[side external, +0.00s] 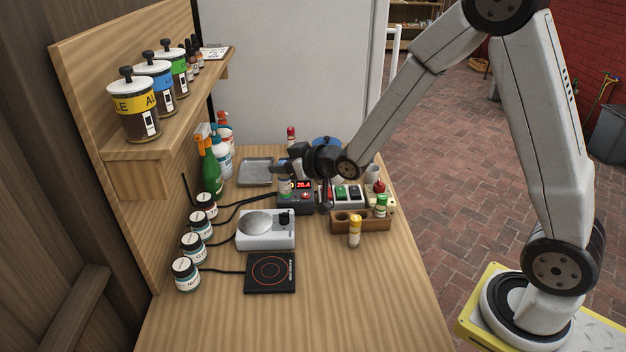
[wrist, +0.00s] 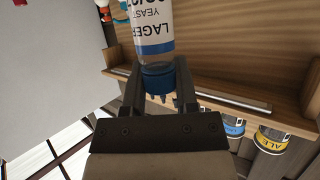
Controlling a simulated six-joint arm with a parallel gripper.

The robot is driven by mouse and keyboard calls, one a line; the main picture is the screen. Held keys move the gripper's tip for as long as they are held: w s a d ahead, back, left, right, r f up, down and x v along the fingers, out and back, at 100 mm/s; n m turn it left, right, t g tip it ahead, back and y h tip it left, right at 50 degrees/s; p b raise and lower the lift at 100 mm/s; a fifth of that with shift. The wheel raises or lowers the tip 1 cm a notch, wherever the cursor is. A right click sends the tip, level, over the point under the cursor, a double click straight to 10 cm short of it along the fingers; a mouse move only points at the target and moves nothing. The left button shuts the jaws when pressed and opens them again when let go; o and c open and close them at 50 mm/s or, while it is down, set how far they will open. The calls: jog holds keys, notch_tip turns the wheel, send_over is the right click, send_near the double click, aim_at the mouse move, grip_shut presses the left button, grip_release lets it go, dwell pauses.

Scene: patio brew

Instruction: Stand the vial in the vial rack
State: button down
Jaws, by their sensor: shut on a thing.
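The vial (wrist: 155,28) is clear with a blue cap and a label reading LAGER YEAST. My gripper (wrist: 158,92) is shut on it at the cap in the wrist view. In the side view my gripper (side external: 284,171) holds the vial (side external: 285,188) about upright, in front of a box with a red display; its height above the table is hard to judge. The wooden vial rack (side external: 347,225) is to the right and nearer the camera. A green-capped vial (side external: 381,207) stands in its right end. A yellow-capped vial (side external: 355,232) stands in front of the rack, apparently on the table.
A white scale (side external: 266,238) and a black hot plate (side external: 270,273) are left of the rack. Several jars (side external: 193,247) and spray bottles (side external: 211,170) line the left wall. A metal tray (side external: 256,172) lies behind. The table's front right is clear.

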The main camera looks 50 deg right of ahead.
jog(key=s+d+f+m+g+h, duration=0.2)
jog(key=s+d+m+h, duration=0.3)
jog(key=d+m+h, duration=0.1)
jog(key=s+d+f+m+g+h, duration=0.2)
jog(key=s+d+m+h, duration=0.4)
jog(key=d, duration=0.3)
jog(key=shift+d+f+g+h, duration=0.15)
jog(key=shift+d+g+h, duration=0.1)
jog(key=shift+g+h, duration=0.05)
jog(key=shift+w+f, duration=0.1)
jog(key=shift+f, duration=2.15)
jog(key=shift+f, duration=0.1)
jog(key=shift+f, duration=1.65)
jog(key=shift+f, duration=0.15)
